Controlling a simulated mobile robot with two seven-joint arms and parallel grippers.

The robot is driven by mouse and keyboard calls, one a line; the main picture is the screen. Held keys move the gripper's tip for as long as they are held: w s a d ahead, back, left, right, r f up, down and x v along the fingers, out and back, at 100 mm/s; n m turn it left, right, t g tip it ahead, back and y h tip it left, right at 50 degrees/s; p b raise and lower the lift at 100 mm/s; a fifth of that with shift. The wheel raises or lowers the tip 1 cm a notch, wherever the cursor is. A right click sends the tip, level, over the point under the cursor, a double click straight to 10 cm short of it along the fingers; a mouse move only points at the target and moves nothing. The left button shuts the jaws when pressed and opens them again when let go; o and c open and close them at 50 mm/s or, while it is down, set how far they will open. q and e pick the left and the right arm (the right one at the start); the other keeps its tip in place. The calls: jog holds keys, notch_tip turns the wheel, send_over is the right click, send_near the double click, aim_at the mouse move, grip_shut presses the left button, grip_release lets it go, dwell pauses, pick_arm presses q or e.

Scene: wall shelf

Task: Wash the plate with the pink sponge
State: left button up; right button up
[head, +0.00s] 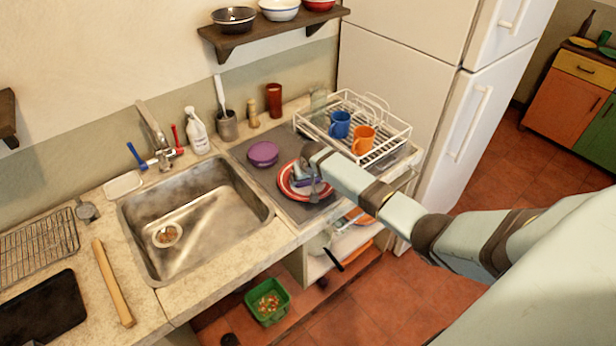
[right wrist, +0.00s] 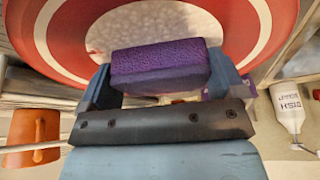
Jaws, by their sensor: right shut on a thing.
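The plate (head: 284,186), white with red rings, lies on the grey counter panel between the sink and the dish rack. It fills the top of the right wrist view (right wrist: 62,32). My right gripper (head: 312,183) is over the plate, shut on a purple block-shaped sponge (right wrist: 160,62). The sponge sits between the two fingers, in front of the plate's white middle. I cannot tell whether it touches the plate. No clearly pink sponge shows. The arm and gripper hide part of the plate in the head view. My left gripper is not in view.
A steel sink (head: 195,215) is left of the plate. A purple dish stack (head: 263,153) sits just behind it. A white rack (head: 352,125) holds a blue mug (head: 340,124) and an orange mug (head: 363,139). A soap bottle (head: 196,132) stands behind the sink.

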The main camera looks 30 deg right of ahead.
jog(key=shift+s+r, duration=0.2)
jog(key=shift+r, duration=1.55)
jog(key=shift+s+r, duration=0.15)
jog(key=shift+r, duration=1.6)
jog(key=shift+s+a+r, duration=0.1)
jog(key=shift+a+r, duration=0.15)
jog(key=shift+r, duration=0.05)
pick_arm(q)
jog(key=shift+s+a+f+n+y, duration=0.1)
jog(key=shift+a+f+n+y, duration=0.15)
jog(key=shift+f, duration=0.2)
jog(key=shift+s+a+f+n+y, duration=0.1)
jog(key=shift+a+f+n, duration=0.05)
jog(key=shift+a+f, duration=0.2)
pick_arm(e)
jog(key=s+a+r+n, duration=0.1)
jog(key=s+a+r, duration=0.7)
jog(key=s+a, duration=0.1)
jog(key=s+a+r+n+y, duration=0.1)
jog(key=s+a+r+n, duration=0.1)
jog(key=s+a+r, duration=0.6)
jog(key=s+a, duration=0.1)
jog(key=s, duration=0.2)
jog(key=shift+s, duration=0.35)
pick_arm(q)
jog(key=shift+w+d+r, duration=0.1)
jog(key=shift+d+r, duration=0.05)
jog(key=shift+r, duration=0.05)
pick_arm(e)
jog(key=shift+a+r, duration=0.1)
